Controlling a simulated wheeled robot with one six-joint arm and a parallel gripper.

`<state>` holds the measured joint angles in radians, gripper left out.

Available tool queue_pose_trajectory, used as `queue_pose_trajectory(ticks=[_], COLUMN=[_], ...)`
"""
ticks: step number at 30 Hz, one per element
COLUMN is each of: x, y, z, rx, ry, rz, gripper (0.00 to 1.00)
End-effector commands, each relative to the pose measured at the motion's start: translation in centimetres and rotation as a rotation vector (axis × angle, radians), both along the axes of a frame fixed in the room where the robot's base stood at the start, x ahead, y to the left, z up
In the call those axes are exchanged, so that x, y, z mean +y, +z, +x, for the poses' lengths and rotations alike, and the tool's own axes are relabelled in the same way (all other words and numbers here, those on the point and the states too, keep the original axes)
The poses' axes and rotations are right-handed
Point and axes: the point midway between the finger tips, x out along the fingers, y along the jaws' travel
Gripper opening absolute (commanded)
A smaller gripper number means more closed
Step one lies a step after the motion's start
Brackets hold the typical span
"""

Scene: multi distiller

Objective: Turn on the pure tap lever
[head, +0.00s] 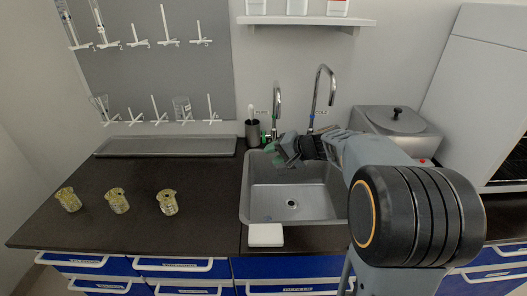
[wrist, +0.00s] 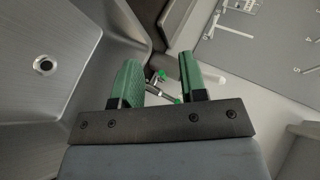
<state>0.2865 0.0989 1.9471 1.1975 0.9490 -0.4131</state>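Two metal taps stand behind the sink: a shorter one (head: 277,100) on the left and a taller one (head: 331,85) with a blue mark on the right. My gripper (head: 277,151) is over the back left of the sink, close to the shorter tap's base. In the wrist view my gripper (wrist: 160,75) has its green fingers apart. A metal fitting with green marks (wrist: 161,77) shows between and beyond the fingers; contact cannot be told.
The steel sink (head: 255,200) lies below my arm. A dark cup with a brush (head: 252,132) stands left of the taps. A lidded steel box (head: 395,130) stands at the right. Several beakers (head: 117,201) stand on the left counter. A white block (head: 265,235) lies at the front edge.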

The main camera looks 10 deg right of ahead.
Motion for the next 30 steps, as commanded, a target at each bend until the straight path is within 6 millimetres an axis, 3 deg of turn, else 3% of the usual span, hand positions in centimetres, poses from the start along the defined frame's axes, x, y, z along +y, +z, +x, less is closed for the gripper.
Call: queue_pose_trajectory(ticks=[1,6,12,30], x=[-1.6,-5.6,-7.7,-2.2], y=[-2.1,-3.6,-4.4,-6.4], z=[2.2,7.1,9.8,18.2], rx=[-0.025,-0.120,-0.174,-0.178], ry=[-0.055,-0.191,-0.265,-0.270], rz=[0.068,0.230,0.309,0.318], gripper=[0.39,0.39,0.39,0.39])
